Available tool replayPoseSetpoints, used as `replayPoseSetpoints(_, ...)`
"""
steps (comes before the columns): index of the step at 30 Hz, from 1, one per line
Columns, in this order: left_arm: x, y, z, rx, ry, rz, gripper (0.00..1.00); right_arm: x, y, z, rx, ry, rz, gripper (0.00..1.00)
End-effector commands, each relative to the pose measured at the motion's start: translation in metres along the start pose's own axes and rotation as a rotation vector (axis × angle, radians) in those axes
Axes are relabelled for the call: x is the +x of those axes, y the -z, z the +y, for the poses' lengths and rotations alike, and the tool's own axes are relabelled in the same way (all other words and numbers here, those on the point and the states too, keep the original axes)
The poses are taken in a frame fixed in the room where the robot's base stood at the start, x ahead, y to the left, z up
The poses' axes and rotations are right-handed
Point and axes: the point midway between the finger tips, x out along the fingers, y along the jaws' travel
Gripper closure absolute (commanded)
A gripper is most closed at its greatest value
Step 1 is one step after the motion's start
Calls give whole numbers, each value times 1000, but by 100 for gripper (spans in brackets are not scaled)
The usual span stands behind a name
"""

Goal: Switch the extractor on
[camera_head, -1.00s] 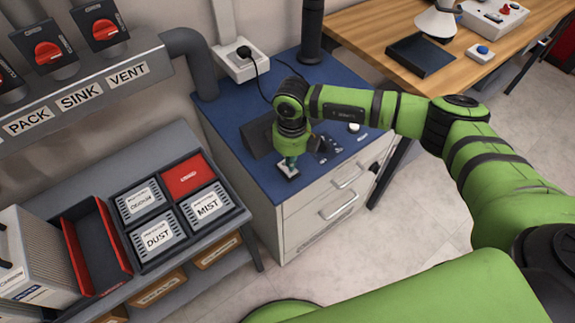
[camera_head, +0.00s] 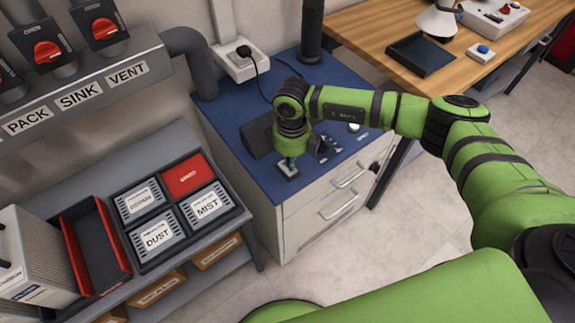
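A white cabinet with a blue top (camera_head: 228,112) stands in the middle of the head view; I cannot tell for sure that it is the extractor. A small pale plate with a dark middle (camera_head: 287,174) lies at the front left of the blue top. My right gripper (camera_head: 289,164) points down at this plate, with its tips at or just above it. The tips are too small and hidden to tell contact, or whether they are open or shut. Dark knobs (camera_head: 323,146) and a white round button (camera_head: 354,127) sit to the right. My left gripper is out of view.
A dark box (camera_head: 257,136) stands behind my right gripper. A wall socket (camera_head: 240,60) holds a black plug. Left are red rotary switches (camera_head: 47,54) above PACK, SINK and VENT labels, and a tray (camera_head: 239,212) of labelled cartridges. A wooden table (camera_head: 372,20) stands right.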

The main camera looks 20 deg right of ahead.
Motion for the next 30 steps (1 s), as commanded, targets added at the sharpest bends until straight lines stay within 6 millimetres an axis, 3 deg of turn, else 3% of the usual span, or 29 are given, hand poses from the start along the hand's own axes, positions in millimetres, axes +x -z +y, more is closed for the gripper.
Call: replayPoseSetpoints(30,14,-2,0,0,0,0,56,16,0,0,0,0,0,100)
